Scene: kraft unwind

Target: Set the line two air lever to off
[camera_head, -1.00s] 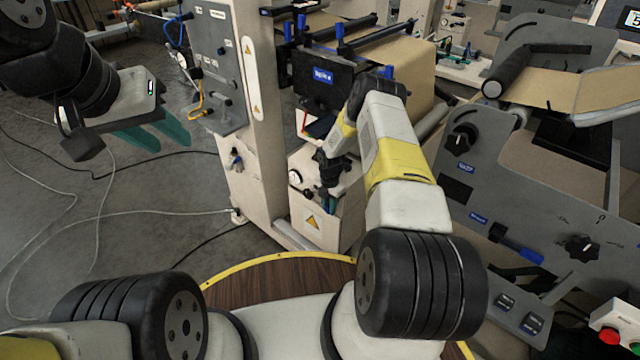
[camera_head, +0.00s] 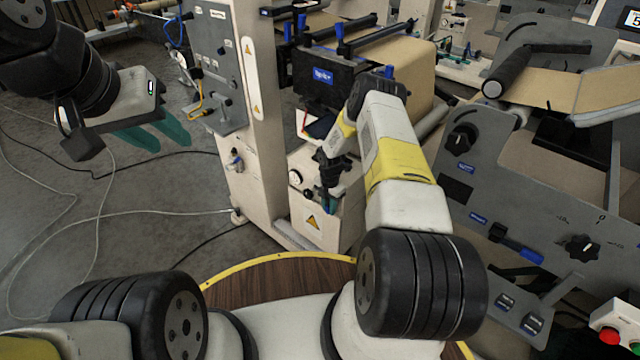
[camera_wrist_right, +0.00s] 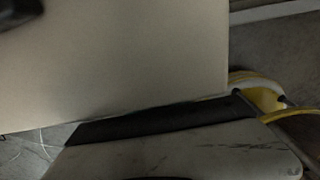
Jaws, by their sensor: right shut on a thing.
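My right gripper (camera_head: 329,200) is at the low cream cabinet (camera_head: 317,235) with a round gauge (camera_head: 295,178) and a yellow warning triangle. Its jaws are shut on a small part there. The gripper and wrist cover that part, so I cannot tell its shape, its position or whether it is the line two air lever. The right wrist view shows a plain beige panel (camera_wrist_right: 110,60) close by, but no fingertips. My left gripper (camera_head: 160,135) is open and empty over the grey floor at the left, its teal fingers apart.
A tall cream machine column (camera_head: 262,120) with a grey control panel (camera_head: 212,60) stands left of my right arm. A small valve (camera_head: 236,160) is on its side. A grey machine frame (camera_head: 560,215) with knobs stands at the right. Cables lie on the floor.

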